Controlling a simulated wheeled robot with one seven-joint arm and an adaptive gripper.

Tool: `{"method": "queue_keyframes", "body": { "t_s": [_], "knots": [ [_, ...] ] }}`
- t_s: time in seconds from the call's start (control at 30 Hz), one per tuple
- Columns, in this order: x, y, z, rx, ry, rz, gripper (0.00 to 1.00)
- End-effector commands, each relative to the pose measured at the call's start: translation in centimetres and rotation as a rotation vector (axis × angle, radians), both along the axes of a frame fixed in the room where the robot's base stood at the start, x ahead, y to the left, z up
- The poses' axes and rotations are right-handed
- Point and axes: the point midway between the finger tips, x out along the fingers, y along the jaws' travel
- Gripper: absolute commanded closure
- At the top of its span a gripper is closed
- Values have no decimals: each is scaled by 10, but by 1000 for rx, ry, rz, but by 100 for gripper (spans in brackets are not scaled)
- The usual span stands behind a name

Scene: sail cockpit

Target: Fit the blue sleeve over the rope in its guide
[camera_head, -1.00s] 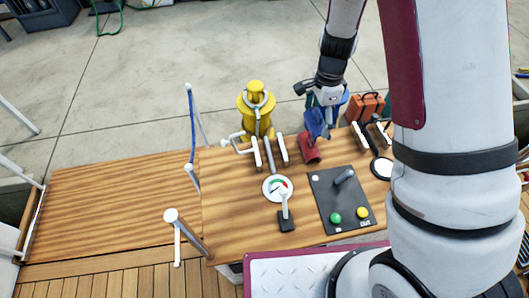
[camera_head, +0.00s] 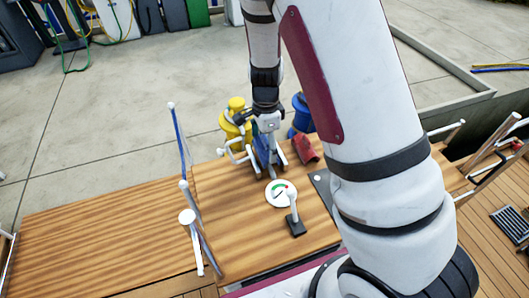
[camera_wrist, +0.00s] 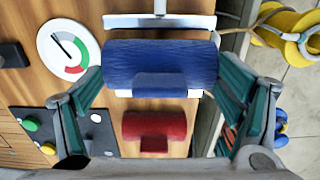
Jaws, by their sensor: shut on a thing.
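The blue sleeve (camera_wrist: 160,62) is held between the two fingertips of my gripper (camera_head: 267,145), one at each of its ends in the wrist view. In the head view a blue part of the sleeve (camera_head: 260,157) shows low between the guide's pale bars (camera_head: 281,154). In the wrist view one white bar (camera_wrist: 135,21) lies above the sleeve, and parts of another show just below it. The sleeve hides the space between the bars, so the rope is not visible there. I cannot tell whether the sleeve touches the guide.
A red sleeve-like piece (camera_head: 306,150) lies right of the guide. A yellow fixture (camera_head: 236,118) stands behind it. A round dial (camera_head: 280,193) and lever (camera_head: 293,208) are in front. White posts (camera_head: 187,217) edge the left side. The wooden deck (camera_head: 100,230) at left is clear.

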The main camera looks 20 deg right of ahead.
Motion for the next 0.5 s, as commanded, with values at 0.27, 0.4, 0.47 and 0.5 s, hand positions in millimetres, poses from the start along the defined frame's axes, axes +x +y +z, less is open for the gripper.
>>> {"method": "queue_keyframes", "body": {
  "t_s": [0.27,0.4,0.47,0.5],
  "knots": [
    [0,0,-34,0,2,-2,50],
    [0,0,-33,0,0,0,50],
    [0,0,-33,0,0,0,50],
    [0,0,-33,0,0,0,50]
  ]
}}
